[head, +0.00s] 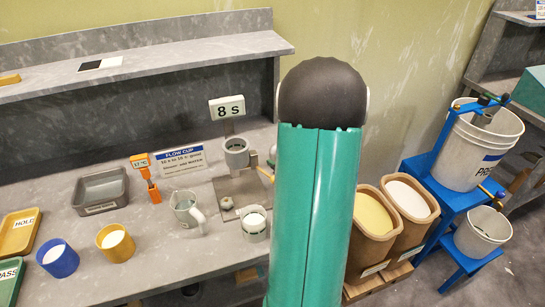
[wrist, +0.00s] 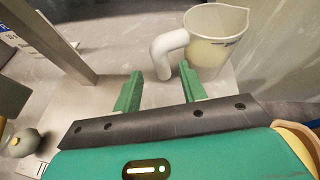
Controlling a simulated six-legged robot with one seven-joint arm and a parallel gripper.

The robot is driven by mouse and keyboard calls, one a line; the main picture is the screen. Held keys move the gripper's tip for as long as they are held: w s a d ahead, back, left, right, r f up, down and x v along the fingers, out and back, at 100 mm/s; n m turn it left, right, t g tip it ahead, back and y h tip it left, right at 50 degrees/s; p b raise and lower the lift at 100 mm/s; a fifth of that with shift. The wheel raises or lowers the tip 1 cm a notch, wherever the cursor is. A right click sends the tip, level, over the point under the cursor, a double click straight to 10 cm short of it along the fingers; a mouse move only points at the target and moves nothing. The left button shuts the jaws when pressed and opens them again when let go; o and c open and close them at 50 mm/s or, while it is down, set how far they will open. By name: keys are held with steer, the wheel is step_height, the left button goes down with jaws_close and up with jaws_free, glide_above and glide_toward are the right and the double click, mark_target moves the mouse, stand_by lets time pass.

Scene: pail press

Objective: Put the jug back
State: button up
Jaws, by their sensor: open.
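A white jug (wrist: 218,50) with a spout and a thick curved handle stands upright at the top right of the wrist view, beside the metal stand's plate (wrist: 110,75). Its handle (wrist: 165,52) points left, just beyond my fingertips. My gripper (wrist: 160,85) is open and empty, its green fingers apart. In the head view my arm hides the gripper and most of that area; only a pale edge shows beside the arm. Another pale grey jug (head: 186,210) with a handle stands on the bench (head: 150,255), left of the flow cup stand (head: 238,152).
A white-filled cup (head: 254,224) stands before the stand. Blue (head: 58,260) and yellow (head: 115,243) cups, a grey tray (head: 101,191) and an orange thermometer (head: 146,178) are left. Brown bins (head: 375,235) and a blue press (head: 450,205) are right.

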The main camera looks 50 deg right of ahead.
steer(key=v, duration=0.4)
steer(key=shift+s+a+r, duration=0.2)
steer(key=shift+s, duration=0.1)
stand_by(0.4)
